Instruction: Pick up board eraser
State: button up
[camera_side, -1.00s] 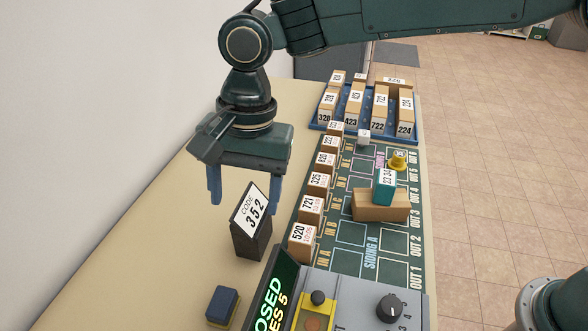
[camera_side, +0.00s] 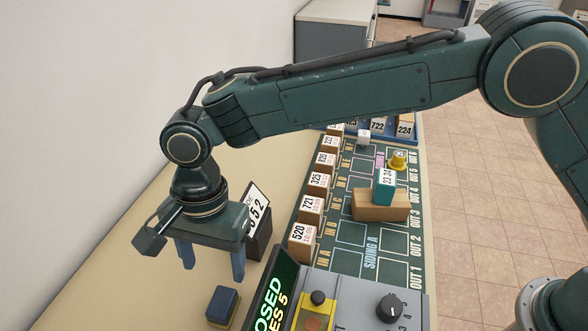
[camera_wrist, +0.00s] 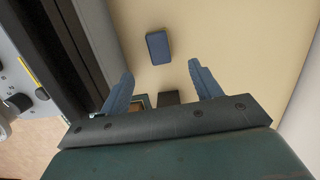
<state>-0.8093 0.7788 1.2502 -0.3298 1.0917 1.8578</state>
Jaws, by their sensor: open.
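The board eraser (camera_side: 222,305), a small block with a dark blue top and a paler side, lies on the beige table at the front, left of the black sign. It also shows in the wrist view (camera_wrist: 158,47), ahead of the fingers. My gripper (camera_side: 212,266) is open and empty, above the table and a little behind and left of the eraser, not touching it.
The black sign (camera_side: 268,300) and grey control panel (camera_side: 365,300) stand right of the eraser. Numbered boxes (camera_side: 311,207) line the green board's edge. The table's left side is clear.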

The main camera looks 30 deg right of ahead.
aim_at(221, 301)
jog(key=shift+s+a+f, duration=0.15)
jog(key=shift+s+f, duration=0.1)
jog(key=shift+f, duration=1.5)
jog(key=shift+s+a+f, duration=0.2)
jog(key=shift+f, duration=1.6)
jog(key=shift+s+a+f, duration=0.15)
jog(key=shift+s+f, duration=0.1)
jog(key=shift+f, duration=1.5)
jog(key=c, duration=1.1)
